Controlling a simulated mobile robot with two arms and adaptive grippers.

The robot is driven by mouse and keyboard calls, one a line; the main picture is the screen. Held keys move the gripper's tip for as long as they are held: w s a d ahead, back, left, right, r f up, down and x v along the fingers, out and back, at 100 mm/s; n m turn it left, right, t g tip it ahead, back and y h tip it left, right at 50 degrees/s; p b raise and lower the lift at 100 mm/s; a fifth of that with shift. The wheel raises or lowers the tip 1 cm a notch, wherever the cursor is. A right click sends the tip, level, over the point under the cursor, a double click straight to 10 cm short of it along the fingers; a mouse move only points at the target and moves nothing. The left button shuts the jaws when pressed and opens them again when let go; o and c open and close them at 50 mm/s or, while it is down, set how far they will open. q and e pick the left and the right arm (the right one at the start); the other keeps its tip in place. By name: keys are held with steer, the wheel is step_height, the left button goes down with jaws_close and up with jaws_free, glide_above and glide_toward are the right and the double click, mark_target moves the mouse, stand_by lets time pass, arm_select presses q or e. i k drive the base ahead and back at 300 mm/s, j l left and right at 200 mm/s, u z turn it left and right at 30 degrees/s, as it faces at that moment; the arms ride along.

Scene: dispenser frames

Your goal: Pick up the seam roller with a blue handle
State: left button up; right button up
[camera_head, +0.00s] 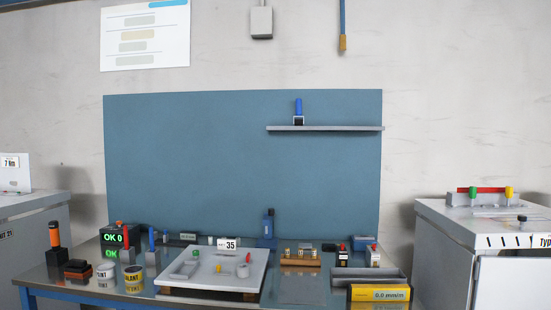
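A small tool with an upright blue handle (298,105) stands on the grey wall shelf (330,128), with a dark and pale block at its foot. It looks like the blue-handled seam roller, but it is too small to be sure. Another slim blue upright piece (152,239) stands at the left of the bench among other tools. A blue device with a dark top (268,226) stands at the back of the bench. Neither of my grippers is in view.
The shelf is otherwise clear.

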mark_target(298, 101)
steer(key=i+l+z, duration=0.3)
steer(key=i, duration=0.35)
steer(key=i+z, duration=0.35)
steer(key=i, duration=0.25)
